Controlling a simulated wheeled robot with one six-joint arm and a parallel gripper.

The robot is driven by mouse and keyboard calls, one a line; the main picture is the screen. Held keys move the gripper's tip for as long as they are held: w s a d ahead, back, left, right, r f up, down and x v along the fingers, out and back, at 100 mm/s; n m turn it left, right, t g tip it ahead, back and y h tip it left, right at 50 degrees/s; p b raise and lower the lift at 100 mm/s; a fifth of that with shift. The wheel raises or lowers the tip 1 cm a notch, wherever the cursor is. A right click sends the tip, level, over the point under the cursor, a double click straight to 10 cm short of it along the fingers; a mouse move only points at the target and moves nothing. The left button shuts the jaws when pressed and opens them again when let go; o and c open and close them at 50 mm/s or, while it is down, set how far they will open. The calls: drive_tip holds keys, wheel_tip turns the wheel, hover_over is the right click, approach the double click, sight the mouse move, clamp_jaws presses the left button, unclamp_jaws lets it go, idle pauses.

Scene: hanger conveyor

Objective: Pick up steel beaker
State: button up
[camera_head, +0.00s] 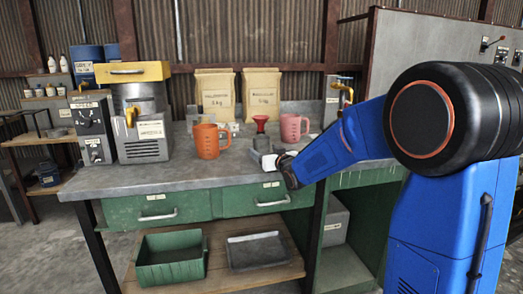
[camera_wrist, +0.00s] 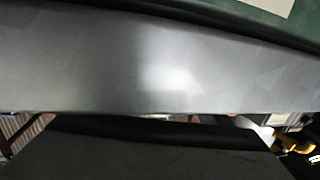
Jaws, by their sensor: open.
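My gripper (camera_head: 284,161) is low over the front edge of the workbench, at the end of my blue arm. Its fingers are small and partly hidden in the head view; it is open. A small grey metal-looking object (camera_head: 262,144) stands on the bench just behind and left of my gripper, under a red funnel (camera_head: 260,123). I cannot tell for sure whether it is the steel beaker. In the wrist view a broad smooth grey surface (camera_wrist: 160,65) fills the upper part, very close, with a dark slab below it. No beaker can be made out there.
The grey workbench (camera_head: 110,183) holds an orange mug (camera_head: 208,141), a pink mug (camera_head: 291,128), two paper sacks (camera_head: 215,95) and a yellow-topped machine (camera_head: 143,120). Green drawers (camera_head: 155,212) are below; a green crate (camera_head: 172,258) and a grey tray (camera_head: 257,250) lie on the lower shelf.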

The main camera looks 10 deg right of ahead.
drive_tip(key=shift+x, duration=1.5)
drive_tip(key=shift+f, duration=0.1)
drive_tip(key=c, duration=1.3)
